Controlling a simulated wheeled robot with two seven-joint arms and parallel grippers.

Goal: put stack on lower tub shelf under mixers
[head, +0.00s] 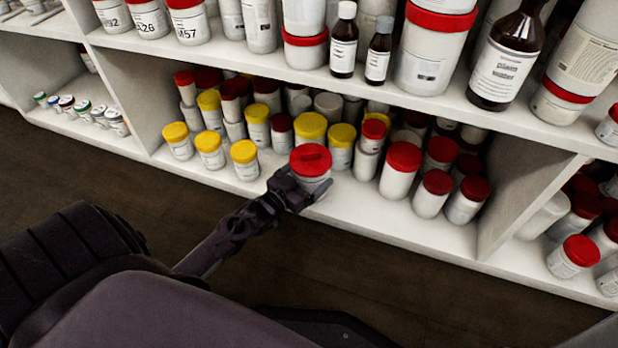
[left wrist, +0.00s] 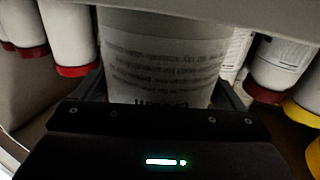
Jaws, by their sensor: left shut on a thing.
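A white tub with a red lid (head: 311,160) is at the front of the lower shelf (head: 345,200). My left gripper (head: 300,188) is shut on this tub, its fingers at either side of the white body. In the left wrist view the tub's printed white body (left wrist: 165,60) fills the space between the fingers, and the picture is upside down. I cannot tell whether the tub's base touches the shelf, or whether it is a stack of more than one piece. My right gripper does not show.
Yellow-lidded tubs (head: 245,160) stand left of the held tub, and red-lidded tubs (head: 400,170) stand to its right. An upper shelf (head: 420,110) with bottles and larger tubs overhangs. A divider (head: 520,205) bounds the bay on the right. The front shelf strip is bare.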

